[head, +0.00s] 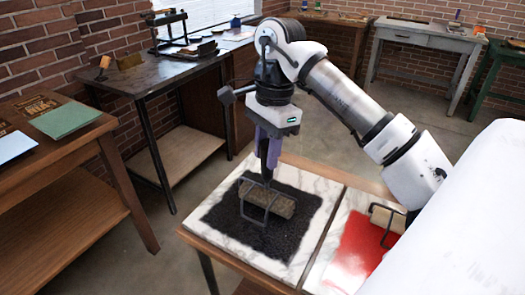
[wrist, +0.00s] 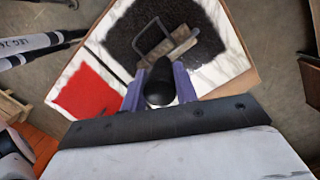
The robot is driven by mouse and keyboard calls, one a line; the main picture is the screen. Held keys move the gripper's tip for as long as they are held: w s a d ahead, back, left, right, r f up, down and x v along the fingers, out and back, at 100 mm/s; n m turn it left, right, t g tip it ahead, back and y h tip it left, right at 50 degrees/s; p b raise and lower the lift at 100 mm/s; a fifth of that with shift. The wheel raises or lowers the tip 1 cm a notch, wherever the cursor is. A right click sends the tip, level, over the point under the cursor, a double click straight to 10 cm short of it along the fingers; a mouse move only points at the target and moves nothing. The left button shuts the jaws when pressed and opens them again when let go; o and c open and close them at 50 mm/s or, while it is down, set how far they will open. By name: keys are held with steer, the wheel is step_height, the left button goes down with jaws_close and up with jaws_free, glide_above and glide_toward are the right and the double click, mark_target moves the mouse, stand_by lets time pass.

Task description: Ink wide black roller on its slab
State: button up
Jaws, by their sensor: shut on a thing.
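The wide roller (head: 268,200) has a brownish-grey cylinder in a dark wire frame. It is over the black ink patch (head: 235,230) on the white marble slab (head: 310,200) and appears to rest on it. My gripper (head: 268,150) points down above the roller, its purple fingers shut on the upright black handle. In the wrist view the handle (wrist: 160,85) sits between the fingers, with the roller (wrist: 180,46) beyond it over the black ink (wrist: 200,20). The roller's underside is hidden.
A second slab with red ink (head: 358,250) and a smaller roller (head: 385,217) stands close on the right. A dark table with a press (head: 180,40) is behind left. A wooden table with a green sheet (head: 65,121) is at left. Open floor lies between.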

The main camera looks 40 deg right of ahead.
steer(key=shift+w+d+p, duration=1)
steer(key=shift+d+p, duration=0.05)
steer(key=shift+d, duration=1.75)
steer(key=shift+s+a+f+b, duration=0.1)
steer(key=shift+s+a+b, duration=0.2)
steer(key=shift+a, duration=0.5)
steer(key=shift+s+a+r+b, duration=0.1)
steer(key=shift+s+a+b, duration=0.2)
steer(key=shift+a, duration=0.45)
steer(key=shift+s+a+f+b, duration=0.1)
steer(key=shift+s+a+b, duration=0.2)
steer(key=shift+a, duration=0.5)
steer(key=s+a+b, duration=0.2)
steer(key=s+a, duration=0.1)
steer(key=a, duration=0.6)
steer(key=shift+a+b, duration=0.25)
steer(key=shift+b, duration=0.15)
steer(key=shift+r, duration=0.25)
step_height(320, 180, up, 5)
steer(key=p, duration=0.4)
steer(key=shift+s+f, duration=0.1)
